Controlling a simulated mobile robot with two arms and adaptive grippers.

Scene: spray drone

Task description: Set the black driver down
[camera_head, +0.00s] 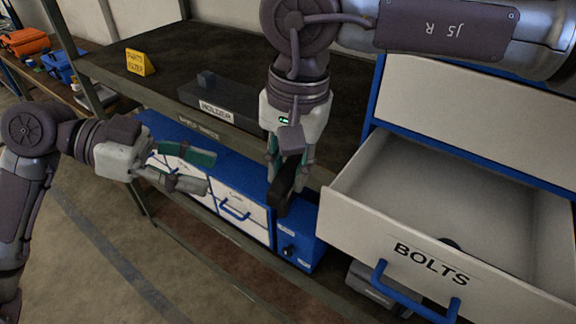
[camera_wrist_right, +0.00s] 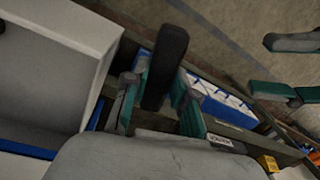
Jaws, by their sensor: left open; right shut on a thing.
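The black driver (camera_head: 283,190) is held in my right gripper (camera_head: 290,165), hanging in front of the dark shelf's edge, above the blue drawer unit. In the right wrist view the driver (camera_wrist_right: 165,68) stands between the two green-padded fingers, which are shut on it. It is clear of any surface as far as I can see. My left gripper (camera_head: 200,172) is open and empty at the left, its fingers apart, in front of the blue unit's white drawers.
An open drawer marked BOLTS (camera_head: 430,215) juts out at the right, with a small dark thing inside. A dark box (camera_head: 218,104) and a yellow sign (camera_head: 140,63) stand on the dark shelf (camera_head: 150,85). Bare shelf top lies around them. The blue unit (camera_head: 245,177) sits below.

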